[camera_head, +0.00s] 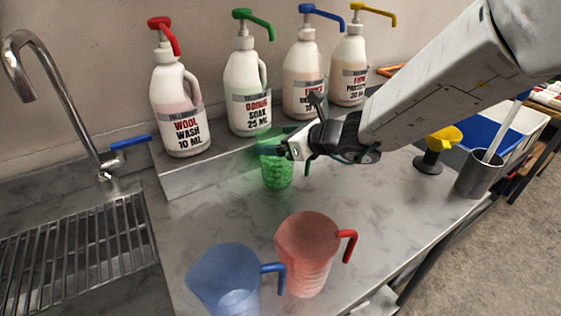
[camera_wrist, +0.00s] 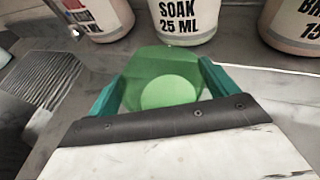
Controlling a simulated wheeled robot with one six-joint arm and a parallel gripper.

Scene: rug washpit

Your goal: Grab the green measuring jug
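The green measuring jug (camera_head: 277,174) stands upright on the grey counter, in front of the shelf of bottles. It is see-through, and its green handle shows at its right. My gripper (camera_head: 285,150) is at the jug's top and hides part of its rim. In the wrist view the green jug (camera_wrist: 168,88) lies between the two teal fingers of my gripper (camera_wrist: 163,85), one on each side. The fingers are apart with the jug's rim close to both. I cannot tell whether they press on it.
A blue jug (camera_head: 226,279) and a red jug (camera_head: 306,250) stand nearer on the counter. Several pump bottles (camera_head: 247,95) line the shelf behind. A sink grate (camera_head: 80,245) and tap (camera_head: 60,90) are at left. A metal cup (camera_head: 475,175) stands at right.

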